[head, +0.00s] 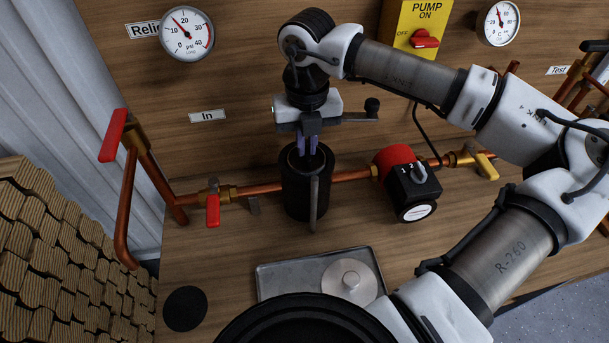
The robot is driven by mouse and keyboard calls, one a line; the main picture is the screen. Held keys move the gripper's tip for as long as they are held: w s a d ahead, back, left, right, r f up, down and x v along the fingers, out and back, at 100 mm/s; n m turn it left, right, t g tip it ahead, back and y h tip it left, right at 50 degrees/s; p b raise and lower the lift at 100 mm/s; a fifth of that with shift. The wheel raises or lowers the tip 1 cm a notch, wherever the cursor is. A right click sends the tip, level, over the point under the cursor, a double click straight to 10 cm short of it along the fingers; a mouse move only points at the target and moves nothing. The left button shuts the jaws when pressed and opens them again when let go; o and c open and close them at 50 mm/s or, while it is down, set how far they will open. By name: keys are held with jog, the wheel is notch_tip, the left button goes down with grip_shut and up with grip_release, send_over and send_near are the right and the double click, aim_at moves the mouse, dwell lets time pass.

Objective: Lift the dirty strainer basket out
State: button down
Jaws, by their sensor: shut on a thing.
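The black strainer housing (305,194) stands upright in the copper pipe line, its top open. My gripper (308,147) points straight down over it, with its fingertips at the mouth of the housing. The fingers are shut on the strainer basket, which sits down in the housing. The basket itself is hidden by the fingers and the housing rim, so its dirt does not show.
A red and black pump (407,184) is right of the housing. Red-handled valves (213,209) and copper pipe are left. A grey bar (314,203) stands in front of the housing. A black disc (186,308) lies left of the tray.

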jog(key=shift+r+p, duration=1.75)
jog(key=shift+r, duration=1.95)
jog(key=shift+r+p, duration=0.45)
jog(key=shift+r, duration=1.1)
